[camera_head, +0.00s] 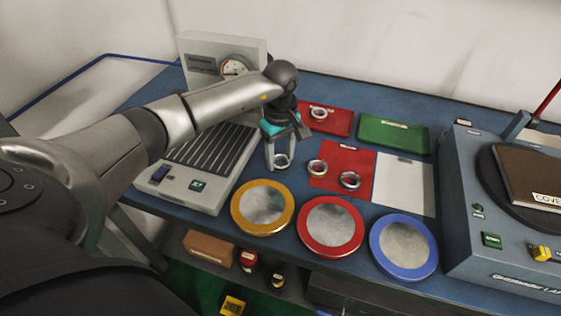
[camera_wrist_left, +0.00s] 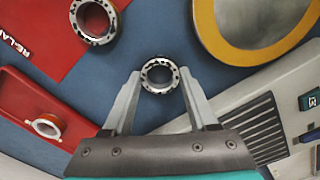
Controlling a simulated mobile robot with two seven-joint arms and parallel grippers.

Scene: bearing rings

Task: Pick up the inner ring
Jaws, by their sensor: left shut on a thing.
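My left gripper (camera_head: 279,167) is shut on a small steel ring, the inner ring (camera_head: 282,160), left of the red mat. In the left wrist view the inner ring (camera_wrist_left: 158,74) sits between the two fingertips (camera_wrist_left: 160,80), its hole facing the camera, with blue bench surface behind it. Its height above the bench is hard to tell. Two other rings, a left one (camera_head: 317,167) and a right one (camera_head: 349,180), lie on the red mat (camera_head: 338,156). Another ring (camera_head: 319,113) lies in the red tray (camera_head: 340,123) behind. My right gripper is not in view.
A grey device with a ribbed top (camera_head: 209,153) and a dial gauge (camera_head: 233,68) stand at left. Yellow (camera_head: 238,221), red (camera_head: 304,238) and blue (camera_head: 376,253) rimmed discs line the front. A green tray (camera_head: 393,133) lies behind a white panel (camera_head: 405,185); a large machine (camera_head: 463,215) stands right.

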